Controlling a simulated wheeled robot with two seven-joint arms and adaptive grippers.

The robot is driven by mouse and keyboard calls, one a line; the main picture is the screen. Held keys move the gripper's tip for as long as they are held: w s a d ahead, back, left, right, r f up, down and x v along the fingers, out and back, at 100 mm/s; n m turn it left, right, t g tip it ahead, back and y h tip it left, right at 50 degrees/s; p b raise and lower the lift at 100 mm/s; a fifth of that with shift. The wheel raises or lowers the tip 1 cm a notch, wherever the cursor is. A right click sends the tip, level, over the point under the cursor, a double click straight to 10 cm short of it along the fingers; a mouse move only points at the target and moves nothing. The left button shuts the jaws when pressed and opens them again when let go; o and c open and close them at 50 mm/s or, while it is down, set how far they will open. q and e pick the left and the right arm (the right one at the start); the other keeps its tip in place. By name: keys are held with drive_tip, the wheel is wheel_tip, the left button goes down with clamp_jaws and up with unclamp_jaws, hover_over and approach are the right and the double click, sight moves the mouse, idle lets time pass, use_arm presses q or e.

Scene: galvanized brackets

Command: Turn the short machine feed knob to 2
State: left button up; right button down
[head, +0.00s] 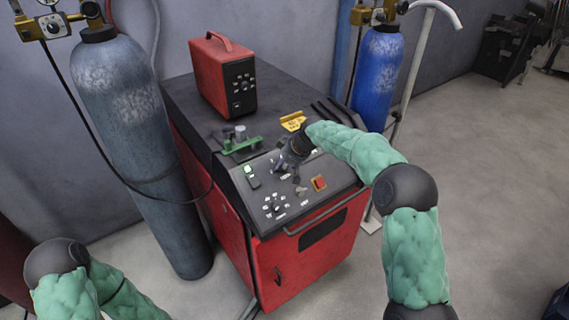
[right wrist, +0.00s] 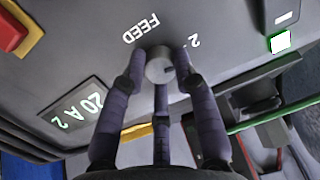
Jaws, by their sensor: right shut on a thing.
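The short feed knob (right wrist: 160,68) is a small grey round knob on the dark machine panel in the right wrist view. A dark mark on its face points to the right. The label FEED (right wrist: 141,28) and a white 2 (right wrist: 194,40) are printed beside it. My right gripper (head: 280,166) is over the sloping panel in the head view and hides the knob there. In the right wrist view its fingers (right wrist: 160,76) are shut around the knob. My left gripper is out of view; only its arm shows at the lower left.
The red machine (head: 222,205) has several small knobs (head: 272,206), a red switch on yellow (head: 319,183) and a front handle bar (head: 325,212). A green clamp-like part (head: 242,145) and a red case (head: 222,75) sit on top. Gas cylinders (head: 140,140) (head: 376,80) flank it. The right-hand floor is open.

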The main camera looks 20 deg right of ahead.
drive_tip(key=shift+s+a+f+n, duration=0.1)
drive_tip(key=shift+n, duration=0.9)
drive_tip(key=c, duration=1)
unclamp_jaws()
drive_tip(key=shift+o, duration=0.2)
drive_tip(key=shift+s+r, duration=0.1)
drive_tip(key=shift+r, duration=0.3)
drive_tip(key=v, duration=1.1)
drive_tip(key=shift+s, duration=0.2)
